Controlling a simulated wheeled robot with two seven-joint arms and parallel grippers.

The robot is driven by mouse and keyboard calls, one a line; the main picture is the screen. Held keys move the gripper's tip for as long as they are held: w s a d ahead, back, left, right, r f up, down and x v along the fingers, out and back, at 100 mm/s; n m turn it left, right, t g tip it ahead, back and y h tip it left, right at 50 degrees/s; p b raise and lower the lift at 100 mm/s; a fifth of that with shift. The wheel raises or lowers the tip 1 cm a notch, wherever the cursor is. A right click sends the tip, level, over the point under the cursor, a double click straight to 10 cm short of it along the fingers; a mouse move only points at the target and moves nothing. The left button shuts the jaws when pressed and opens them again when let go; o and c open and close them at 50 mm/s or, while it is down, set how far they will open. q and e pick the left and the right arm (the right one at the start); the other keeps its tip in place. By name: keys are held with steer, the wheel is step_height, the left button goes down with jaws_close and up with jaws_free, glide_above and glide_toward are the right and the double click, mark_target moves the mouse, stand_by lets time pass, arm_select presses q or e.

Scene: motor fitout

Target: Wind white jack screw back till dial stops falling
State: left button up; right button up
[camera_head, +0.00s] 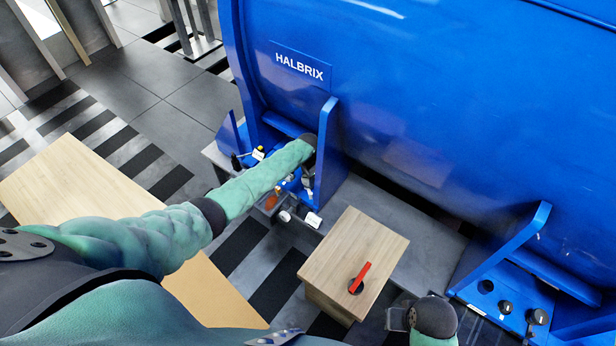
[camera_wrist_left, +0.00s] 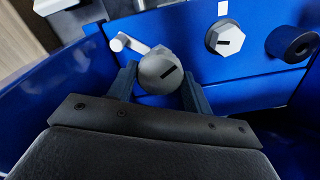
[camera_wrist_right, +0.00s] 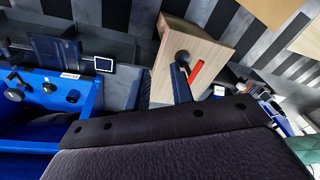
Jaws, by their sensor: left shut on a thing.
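A pale grey-white round screw head (camera_wrist_left: 160,72) with a dark slot mark sits between the fingers of my left gripper (camera_wrist_left: 160,88) in the left wrist view. The fingers are shut on its sides. In the head view my left gripper (camera_head: 309,152) reaches in at the blue motor foot (camera_head: 327,150), and the wrist hides the screw there. I cannot make out a dial face or needle. My right gripper (camera_head: 398,319) is empty, low in the head view.
A hexagonal grey head (camera_wrist_left: 225,38) and a black cylinder (camera_wrist_left: 292,43) are right of the screw; a small white crank (camera_wrist_left: 125,42) is left. A wooden box (camera_head: 345,250) with a red lever (camera_head: 361,276) stands between the arms. The blue motor (camera_head: 430,100) fills the back.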

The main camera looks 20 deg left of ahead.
arm_select(q)
steer(key=o, duration=1)
steer(key=shift+r, duration=0.1)
steer(key=shift+r, duration=0.5)
step_height(320, 180, up, 7)
steer(key=shift+f+b, duration=0.15)
steer(key=shift+b, duration=0.15)
arm_select(e)
steer(key=r, duration=0.1)
steer(key=s+r, duration=0.1)
steer(key=r, duration=0.1)
steer(key=shift+s+d, duration=0.1)
steer(key=shift+w+f, duration=0.15)
steer(key=shift+w, duration=0.25)
steer(key=shift+s, duration=0.3)
steer(key=shift+s, duration=0.2)
